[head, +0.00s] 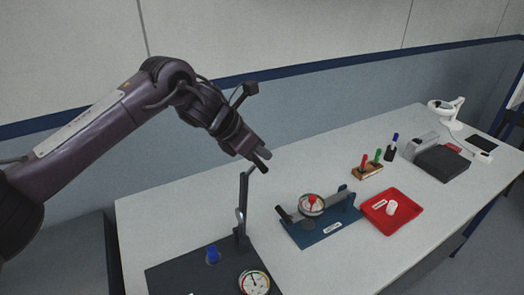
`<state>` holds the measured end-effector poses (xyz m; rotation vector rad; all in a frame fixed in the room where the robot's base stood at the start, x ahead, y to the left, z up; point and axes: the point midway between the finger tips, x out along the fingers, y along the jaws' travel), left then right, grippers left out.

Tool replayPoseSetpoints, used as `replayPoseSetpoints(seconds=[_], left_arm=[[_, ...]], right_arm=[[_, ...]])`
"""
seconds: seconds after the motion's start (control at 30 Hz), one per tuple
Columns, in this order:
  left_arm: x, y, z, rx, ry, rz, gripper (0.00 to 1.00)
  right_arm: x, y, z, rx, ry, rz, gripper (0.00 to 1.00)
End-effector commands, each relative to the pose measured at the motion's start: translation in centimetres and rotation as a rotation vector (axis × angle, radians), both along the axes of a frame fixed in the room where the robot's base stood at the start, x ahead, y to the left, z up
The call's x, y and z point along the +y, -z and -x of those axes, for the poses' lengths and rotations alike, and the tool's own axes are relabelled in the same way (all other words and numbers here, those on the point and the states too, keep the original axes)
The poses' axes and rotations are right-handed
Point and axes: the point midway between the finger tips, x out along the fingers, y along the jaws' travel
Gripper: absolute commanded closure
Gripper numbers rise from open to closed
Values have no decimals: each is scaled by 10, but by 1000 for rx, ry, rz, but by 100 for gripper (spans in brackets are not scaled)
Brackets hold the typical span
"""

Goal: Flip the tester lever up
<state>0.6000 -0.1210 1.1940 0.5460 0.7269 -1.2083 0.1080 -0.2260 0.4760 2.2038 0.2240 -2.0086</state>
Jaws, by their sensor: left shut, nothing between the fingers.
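The tester (190,271) has a dark base at the bottom of the head view, partly cut off by the frame edge. It carries a round dial gauge (254,282) and a blue part (213,254). A thin dark lever-like arm (243,195) stands nearly upright at its back right corner. My left gripper (262,160) is shut and empty, right by the top of this upright arm. I cannot tell whether the fingertips touch it. My right gripper is not in view.
A blue fixture (323,233) holding a round piece with a red centre stands right of the tester. Beyond are a red tray (404,222) with a white part, a wooden holder (367,172) with coloured handles, and a grey-black device (443,162). The white table (160,222) is clear behind the tester.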

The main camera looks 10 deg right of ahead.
Motion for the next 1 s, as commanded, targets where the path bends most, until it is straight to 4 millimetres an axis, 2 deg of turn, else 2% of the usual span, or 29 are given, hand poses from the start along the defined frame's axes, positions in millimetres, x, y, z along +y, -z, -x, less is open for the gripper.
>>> replayPoseSetpoints(seconds=[0.3, 0.5, 1.0], left_arm=[[32, -36, 8, -6, 0, 2, 100], [45, -53, 13, -2, -1, 1, 100], [47, -56, 14, -1, 1, 1, 100]], right_arm=[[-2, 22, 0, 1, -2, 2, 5], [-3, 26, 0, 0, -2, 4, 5], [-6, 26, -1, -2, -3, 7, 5]])
